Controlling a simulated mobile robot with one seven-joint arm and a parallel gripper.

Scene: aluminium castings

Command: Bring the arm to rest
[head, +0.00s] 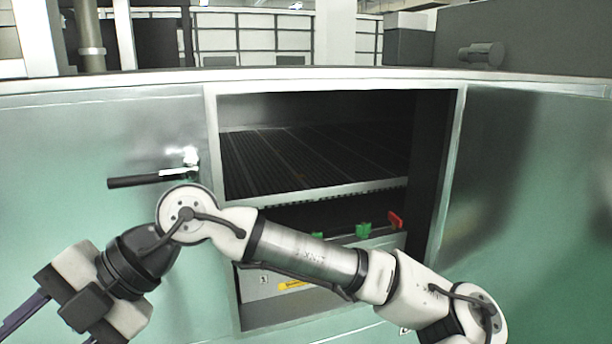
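My arm reaches across the lower part of the head view, from the lower right to the lower left. My gripper (22,318) is at the lower left corner, pointing down and left. Its fingers are partly cut off by the frame edge, so I cannot tell whether they are open or shut. Nothing is seen held in the visible part. The arm is in front of a green machine cabinet (110,130), and its middle link covers part of the cabinet's opening.
The cabinet's opening shows a dark slatted rack (300,155). Below it are green parts (363,230) and a red part (396,220). A black handle (138,181) sticks out left of the opening, close above my wrist. The right cabinet panel (540,180) is clear.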

